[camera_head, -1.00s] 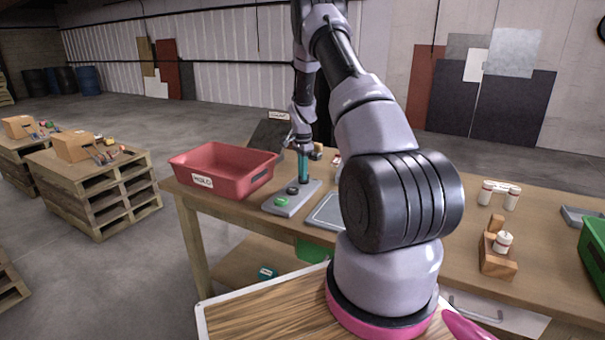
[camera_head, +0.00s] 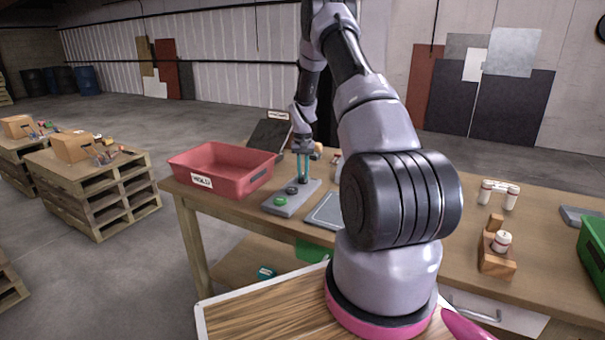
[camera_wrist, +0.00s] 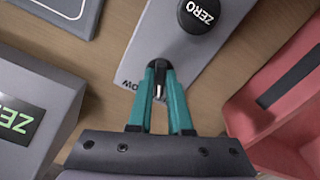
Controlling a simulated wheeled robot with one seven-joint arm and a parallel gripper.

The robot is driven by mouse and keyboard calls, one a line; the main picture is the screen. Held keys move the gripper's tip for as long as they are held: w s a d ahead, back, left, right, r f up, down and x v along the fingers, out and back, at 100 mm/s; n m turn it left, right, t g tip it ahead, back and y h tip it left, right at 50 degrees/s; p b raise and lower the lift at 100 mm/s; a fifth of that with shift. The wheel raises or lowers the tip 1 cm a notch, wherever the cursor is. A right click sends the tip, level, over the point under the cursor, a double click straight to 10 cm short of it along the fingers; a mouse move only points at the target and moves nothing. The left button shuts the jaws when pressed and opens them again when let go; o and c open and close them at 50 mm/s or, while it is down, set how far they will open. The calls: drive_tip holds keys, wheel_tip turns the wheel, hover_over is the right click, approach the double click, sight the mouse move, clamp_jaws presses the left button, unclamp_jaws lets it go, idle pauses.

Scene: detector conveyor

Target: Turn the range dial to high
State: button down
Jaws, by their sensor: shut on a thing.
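The grey control panel (camera_head: 277,209) lies on the workbench, with a green button (camera_head: 281,201) and a black ZERO button (camera_head: 292,189); the panel also shows in the wrist view (camera_wrist: 172,40). My gripper (camera_head: 303,178) points down at the panel's far end. In the wrist view the teal fingers of my gripper (camera_wrist: 159,80) are close together around the range dial (camera_wrist: 158,91), shut on it. The dial's exact setting is hidden.
A red bin (camera_head: 203,182) stands left of the panel and close to my gripper in the wrist view (camera_wrist: 295,135). A display with green lettering (camera_wrist: 17,122) is on its other side. A grey tray (camera_head: 325,213) lies right of the panel.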

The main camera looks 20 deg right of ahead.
sight(303, 175)
drive_tip(key=shift+d+n, duration=0.1)
drive_tip(key=shift+n, duration=1.9)
drive_tip(key=c, duration=0.8)
unclamp_jaws()
drive_tip(key=shift+c, duration=0.2)
drive_tip(key=shift+r, duration=0.1)
wheel_tip(303, 175, up, 11)
